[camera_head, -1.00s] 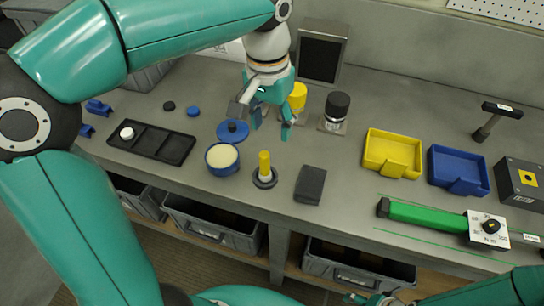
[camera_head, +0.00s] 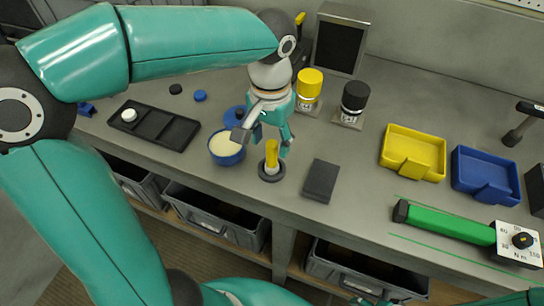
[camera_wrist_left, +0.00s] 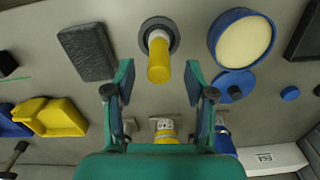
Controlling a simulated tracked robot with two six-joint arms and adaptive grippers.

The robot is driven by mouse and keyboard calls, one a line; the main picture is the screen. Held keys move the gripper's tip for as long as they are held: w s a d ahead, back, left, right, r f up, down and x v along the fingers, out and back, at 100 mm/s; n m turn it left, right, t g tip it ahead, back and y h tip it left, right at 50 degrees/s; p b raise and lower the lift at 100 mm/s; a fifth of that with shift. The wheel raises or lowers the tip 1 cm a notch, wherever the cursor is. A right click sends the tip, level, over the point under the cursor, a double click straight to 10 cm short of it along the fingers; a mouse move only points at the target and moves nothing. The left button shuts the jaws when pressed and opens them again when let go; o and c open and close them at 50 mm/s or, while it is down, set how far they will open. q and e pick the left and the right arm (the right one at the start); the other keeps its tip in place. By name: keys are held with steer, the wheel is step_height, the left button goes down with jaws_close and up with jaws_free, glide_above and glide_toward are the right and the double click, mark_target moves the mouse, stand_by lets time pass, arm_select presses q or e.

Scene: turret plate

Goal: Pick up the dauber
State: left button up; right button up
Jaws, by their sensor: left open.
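The dauber (camera_head: 271,158) has a yellow handle and stands upright in a round dark holder (camera_head: 271,173) near the bench's front edge. My left gripper (camera_head: 263,142) points down, open and empty, with its fingertips around the top of the handle in the head view. In the left wrist view the dauber (camera_wrist_left: 159,62) shows between the two spread fingertips of the left gripper (camera_wrist_left: 159,80); I see no contact. My right gripper (camera_head: 368,300) shows only as a small part at the bottom edge, and its jaws are unclear.
A blue bowl with cream filling (camera_head: 226,148) stands close left of the dauber, a dark block (camera_head: 320,181) close right. Behind are yellow-capped (camera_head: 309,84) and black-capped (camera_head: 354,96) bottles. Yellow (camera_head: 412,153) and blue (camera_head: 486,176) trays and a green-handled wrench (camera_head: 450,223) lie right.

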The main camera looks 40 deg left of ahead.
mark_target(272, 156)
arm_select(q)
steer(key=shift+w+f+p, duration=0.15)
steer(key=shift+f+p, duration=0.15)
steer(key=shift+f, duration=2.75)
jaws_close()
steer(key=shift+r, duration=0.15)
step_height(272, 156, up, 20)
steer(key=p, duration=0.1)
